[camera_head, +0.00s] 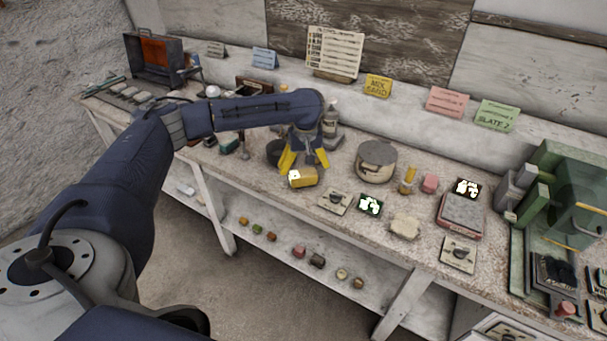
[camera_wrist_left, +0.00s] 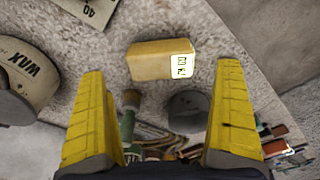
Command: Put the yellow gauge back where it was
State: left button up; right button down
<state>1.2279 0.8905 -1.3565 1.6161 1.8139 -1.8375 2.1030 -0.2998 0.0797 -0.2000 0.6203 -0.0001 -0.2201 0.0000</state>
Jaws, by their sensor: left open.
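The yellow gauge (camera_head: 303,178) is a small yellow block with a white label on one face. It lies on the workbench (camera_head: 270,191) near its front edge. My left gripper (camera_head: 304,158) is just behind it in the head view, with its yellow fingers pointing down. In the left wrist view the gauge (camera_wrist_left: 160,61) lies ahead of the fingertips, across the gap between them. The left gripper (camera_wrist_left: 160,80) is open, and nothing is between its fingers. My right gripper is in neither view.
A round tin (camera_head: 376,161) stands right of the gauge; one marked WAX (camera_wrist_left: 25,80) shows in the left wrist view. A small plate with a dark knob (camera_head: 334,201) lies near the gauge. Upright cards line the back ledge, including a yellow one (camera_head: 378,86). A green machine (camera_head: 570,200) stands at right.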

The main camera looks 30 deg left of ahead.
aim_at(304, 177)
pick_arm(q)
notch_tip(304, 177, up, 7)
jog(key=shift+s+d, duration=0.35)
dwell(0.4)
